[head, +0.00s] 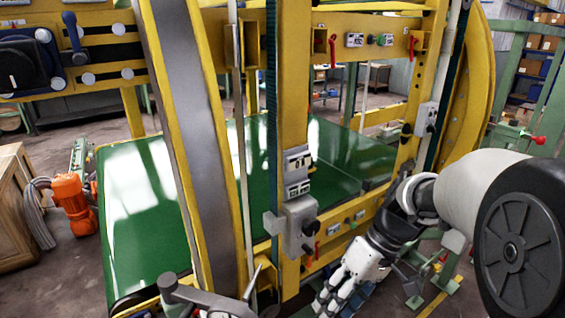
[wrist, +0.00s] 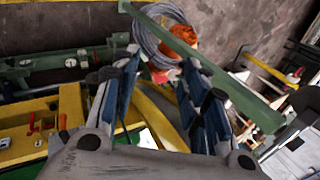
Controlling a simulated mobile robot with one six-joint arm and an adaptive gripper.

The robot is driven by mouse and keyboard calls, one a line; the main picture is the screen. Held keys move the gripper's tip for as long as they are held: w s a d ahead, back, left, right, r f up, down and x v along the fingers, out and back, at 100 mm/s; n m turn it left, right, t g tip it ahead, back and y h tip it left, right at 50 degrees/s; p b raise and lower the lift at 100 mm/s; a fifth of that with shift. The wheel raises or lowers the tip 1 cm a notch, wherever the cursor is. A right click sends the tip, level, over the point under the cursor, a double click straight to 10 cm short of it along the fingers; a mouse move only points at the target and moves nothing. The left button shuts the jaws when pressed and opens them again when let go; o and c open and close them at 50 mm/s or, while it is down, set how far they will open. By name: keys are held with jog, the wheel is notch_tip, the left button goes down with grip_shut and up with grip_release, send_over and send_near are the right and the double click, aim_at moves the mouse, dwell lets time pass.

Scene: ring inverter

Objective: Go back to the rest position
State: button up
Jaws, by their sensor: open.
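My gripper (head: 340,288) shows low in the head view, right of centre, in front of the yellow frame of the ring inverter (head: 292,120). It points down and to the left. In the wrist view my gripper (wrist: 165,95) has its two blue-and-black fingers spread wide apart, with nothing held between them. The yellow frame also shows at the left of the wrist view (wrist: 70,110). Whether the fingertips touch anything cannot be told from the head view.
A green conveyor belt (head: 140,215) runs through the ring. An orange motor (head: 73,203) with grey hose stands left, beside a wooden crate (head: 14,205). Green posts (head: 510,75) and shelves with boxes stand at the right. A green rail (wrist: 200,65) crosses the wrist view beyond the fingers.

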jog(key=s+d+r+m+t+h, duration=0.1)
jog(key=s+r+m+t+h, duration=0.1)
jog(key=s, duration=0.5)
jog(key=s+d+r+m+t+h, duration=0.2)
jog(key=s+r+m+t+h, duration=0.1)
jog(key=s, duration=0.5)
jog(key=shift+d+r+t, duration=0.3)
jog(key=shift+r+t, duration=0.5)
jog(key=shift+t, duration=0.1)
jog(key=shift+o, duration=0.3)
